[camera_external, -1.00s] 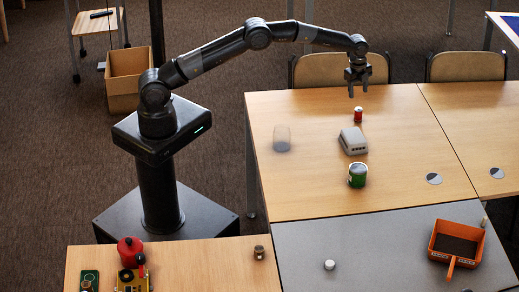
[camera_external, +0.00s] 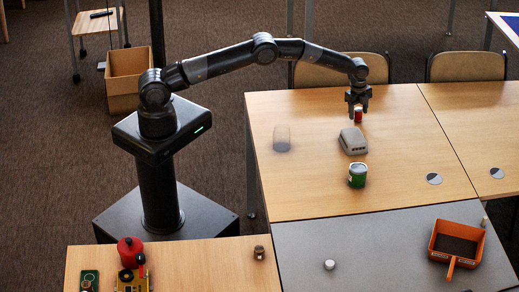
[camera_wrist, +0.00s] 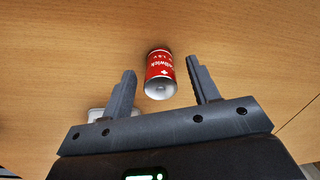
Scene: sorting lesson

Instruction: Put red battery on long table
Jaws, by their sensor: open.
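The red battery (camera_wrist: 159,68) stands on the wooden long table (camera_wrist: 60,50), between the two fingers of my gripper (camera_wrist: 160,88) in the wrist view. The fingers are open, with a gap on each side of the battery. In the external view my gripper (camera_external: 358,112) is low over the far part of the long table (camera_external: 300,190), around the red battery (camera_external: 358,116), whose upper part is partly covered by the fingers.
A grey table (camera_external: 380,245) holds an orange dustpan (camera_external: 457,243). Chairs (camera_external: 466,67) stand behind.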

